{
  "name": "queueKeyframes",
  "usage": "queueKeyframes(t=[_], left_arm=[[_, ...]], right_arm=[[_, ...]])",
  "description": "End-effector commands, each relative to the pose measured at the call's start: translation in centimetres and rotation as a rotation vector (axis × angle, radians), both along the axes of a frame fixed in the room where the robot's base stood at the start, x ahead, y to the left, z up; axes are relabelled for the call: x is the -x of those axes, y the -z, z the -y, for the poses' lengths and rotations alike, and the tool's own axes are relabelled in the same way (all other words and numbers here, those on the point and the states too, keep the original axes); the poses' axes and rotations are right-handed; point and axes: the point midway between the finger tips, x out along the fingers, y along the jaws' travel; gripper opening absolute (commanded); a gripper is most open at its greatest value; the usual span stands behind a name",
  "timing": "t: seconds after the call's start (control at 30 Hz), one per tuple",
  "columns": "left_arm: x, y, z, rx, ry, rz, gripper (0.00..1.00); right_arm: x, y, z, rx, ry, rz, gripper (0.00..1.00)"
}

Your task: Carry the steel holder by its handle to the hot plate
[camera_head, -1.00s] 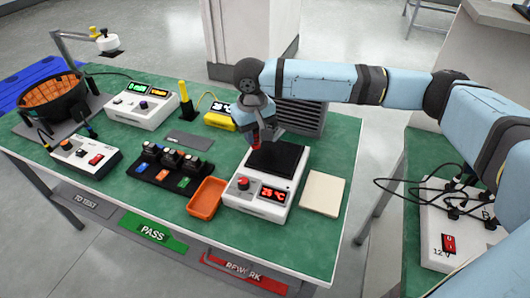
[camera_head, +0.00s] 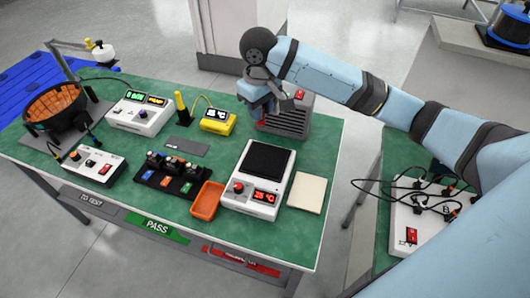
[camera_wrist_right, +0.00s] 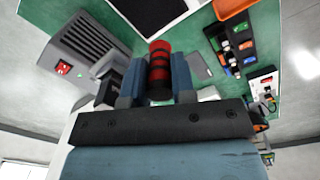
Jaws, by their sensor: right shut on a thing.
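My right gripper (camera_head: 263,113) is above the far side of the green table, beyond the hot plate (camera_head: 245,198) and in front of a grey vented box. In the right wrist view, its blue fingers (camera_wrist_right: 159,78) are shut on a red cylinder with black bands (camera_wrist_right: 159,55), which looks like the holder's handle. I cannot make out the steel part of the holder. The hot plate is white with a black square top, a red knob and a red display; nothing stands on its top. Its black top also shows at the upper edge in the wrist view (camera_wrist_right: 150,10). My left gripper is not in view.
The grey vented box (camera_head: 294,118) stands close by the right gripper. A yellow meter (camera_head: 217,122), an orange tray (camera_head: 207,201) and a cream pad (camera_head: 307,192) lie around the hot plate. A black fixture (camera_head: 170,172) is further left.

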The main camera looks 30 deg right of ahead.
Motion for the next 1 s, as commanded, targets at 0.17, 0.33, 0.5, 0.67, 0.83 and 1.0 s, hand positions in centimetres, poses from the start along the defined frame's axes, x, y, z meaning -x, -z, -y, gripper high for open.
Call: queueKeyframes(t=[0.17,0.33,0.5,0.67,0.83,1.0], left_arm=[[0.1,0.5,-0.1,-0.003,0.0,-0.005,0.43],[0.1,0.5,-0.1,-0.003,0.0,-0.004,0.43],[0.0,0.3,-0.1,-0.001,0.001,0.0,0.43],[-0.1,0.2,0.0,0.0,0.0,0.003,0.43],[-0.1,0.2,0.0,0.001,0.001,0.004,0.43],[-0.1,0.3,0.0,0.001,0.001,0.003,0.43]], right_arm=[[0.2,3.8,0.1,0.002,0.0,-0.008,0.0],[0.1,8.4,0.1,0.002,-0.001,-0.006,0.0],[0.1,12.6,0.1,0.002,0.0,-0.004,0.0],[0.1,14.9,0.0,0.001,-0.001,-0.003,0.0],[0.1,16.0,0.0,0.001,-0.001,-0.002,0.0],[0.1,18.4,0.0,0.001,0.0,-0.004,0.0]])
